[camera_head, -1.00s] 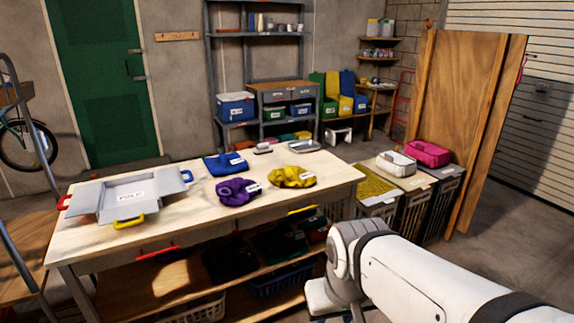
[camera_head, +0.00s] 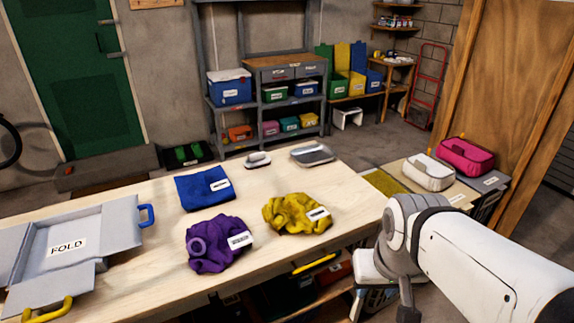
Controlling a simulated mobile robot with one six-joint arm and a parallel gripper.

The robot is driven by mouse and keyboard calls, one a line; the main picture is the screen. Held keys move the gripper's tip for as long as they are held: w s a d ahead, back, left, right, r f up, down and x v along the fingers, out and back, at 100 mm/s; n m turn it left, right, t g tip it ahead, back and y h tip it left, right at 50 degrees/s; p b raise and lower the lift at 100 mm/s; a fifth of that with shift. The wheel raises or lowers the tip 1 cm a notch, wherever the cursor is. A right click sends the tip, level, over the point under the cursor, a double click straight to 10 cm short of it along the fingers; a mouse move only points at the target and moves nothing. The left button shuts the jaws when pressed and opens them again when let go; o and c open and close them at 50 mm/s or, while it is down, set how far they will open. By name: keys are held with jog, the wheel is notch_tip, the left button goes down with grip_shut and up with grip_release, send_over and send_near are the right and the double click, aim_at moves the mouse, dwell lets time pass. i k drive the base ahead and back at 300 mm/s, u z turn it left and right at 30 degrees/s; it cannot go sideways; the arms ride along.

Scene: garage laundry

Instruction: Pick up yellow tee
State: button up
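The yellow tee (camera_head: 290,212) lies crumpled on the wooden table (camera_head: 165,210), near its right end, with a small white label on it. My arm reaches in from the lower right, in front of the table's right end. The gripper's fingers do not show clearly; the arm's end is low and partly cut off by the bottom edge. A gap separates the arm from the yellow tee.
A crumpled purple garment (camera_head: 212,245) lies left of the yellow tee, and a folded blue one (camera_head: 203,188) behind it. A grey folding board (camera_head: 88,240) is at left. A grey tray (camera_head: 312,154) lies at the back. Hampers with white (camera_head: 428,172) and pink (camera_head: 466,155) bundles stand right.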

aim_at(297, 212)
jog(key=u, duration=0.2)
jog(key=i, duration=0.7)
jog(key=u, duration=0.55)
jog(key=k, duration=0.9)
jog(key=u, duration=0.15)
jog(key=i, duration=0.9)
